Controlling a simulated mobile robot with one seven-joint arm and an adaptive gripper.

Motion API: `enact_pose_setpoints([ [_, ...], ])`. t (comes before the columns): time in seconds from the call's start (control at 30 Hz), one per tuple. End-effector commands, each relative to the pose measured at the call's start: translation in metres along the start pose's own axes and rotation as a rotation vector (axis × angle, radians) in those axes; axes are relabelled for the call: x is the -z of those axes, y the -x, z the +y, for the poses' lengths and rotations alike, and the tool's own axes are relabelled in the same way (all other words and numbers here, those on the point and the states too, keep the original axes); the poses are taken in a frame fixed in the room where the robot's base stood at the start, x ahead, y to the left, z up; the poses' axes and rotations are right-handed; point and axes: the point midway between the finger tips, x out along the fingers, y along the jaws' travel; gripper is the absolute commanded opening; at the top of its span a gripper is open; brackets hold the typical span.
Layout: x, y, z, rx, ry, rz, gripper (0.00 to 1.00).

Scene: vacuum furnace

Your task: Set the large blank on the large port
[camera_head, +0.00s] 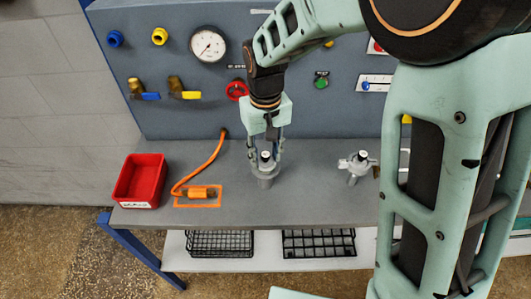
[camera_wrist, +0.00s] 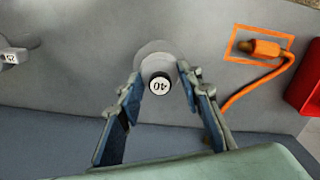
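The large blank appears to be the piece with a black knob and a white top marked 40 (camera_wrist: 159,86), seen in the wrist view. In the head view its knob (camera_head: 265,156) tops a grey round body (camera_head: 265,180) standing upright on the bench. I cannot tell whether that body is a port beneath the blank. My gripper (camera_head: 265,150) points down over it, open, with its fingers on either side of the knob. In the wrist view, gaps show between the knob and both fingers (camera_wrist: 158,73).
A smaller clamped fitting (camera_head: 355,169) stands to the right; its top is marked 25 (camera_wrist: 10,58). A red bin (camera_head: 140,181) and an orange-cabled plug (camera_head: 198,193) in an orange outline lie left. The blue-grey panel (camera_head: 180,55) with gauge and valves rises behind. The front bench edge is clear.

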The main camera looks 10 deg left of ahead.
Motion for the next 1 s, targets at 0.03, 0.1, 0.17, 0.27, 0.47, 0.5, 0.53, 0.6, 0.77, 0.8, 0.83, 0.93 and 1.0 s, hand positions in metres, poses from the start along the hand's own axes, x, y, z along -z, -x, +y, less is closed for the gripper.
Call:
enact_pose_setpoints([
  [0.03,0.000,0.000,0.000,0.000,0.000,0.000,0.40],
  [0.1,0.000,0.000,0.000,0.000,0.000,0.000,0.48],
  [0.17,0.000,0.000,0.000,0.000,0.000,0.000,0.53],
  [0.27,0.000,0.000,0.000,0.000,0.000,0.000,0.53],
  [0.47,0.000,0.002,0.000,0.000,0.000,0.000,0.53],
  [0.5,0.000,0.004,0.000,0.000,0.000,0.001,0.53],
  [0.53,0.000,0.007,0.000,0.000,0.000,0.001,0.53],
  [0.6,0.001,0.017,0.000,0.000,-0.001,0.004,0.53],
  [0.77,0.001,0.050,0.000,0.000,-0.001,0.005,0.53],
  [0.8,0.001,0.059,0.000,0.000,0.000,0.006,0.53],
  [0.83,0.002,0.066,0.000,0.000,0.000,0.006,0.53],
  [0.93,0.001,0.086,0.000,0.000,0.000,0.005,0.53],
  [1.0,0.001,0.097,0.000,0.000,-0.001,0.004,0.53],
])
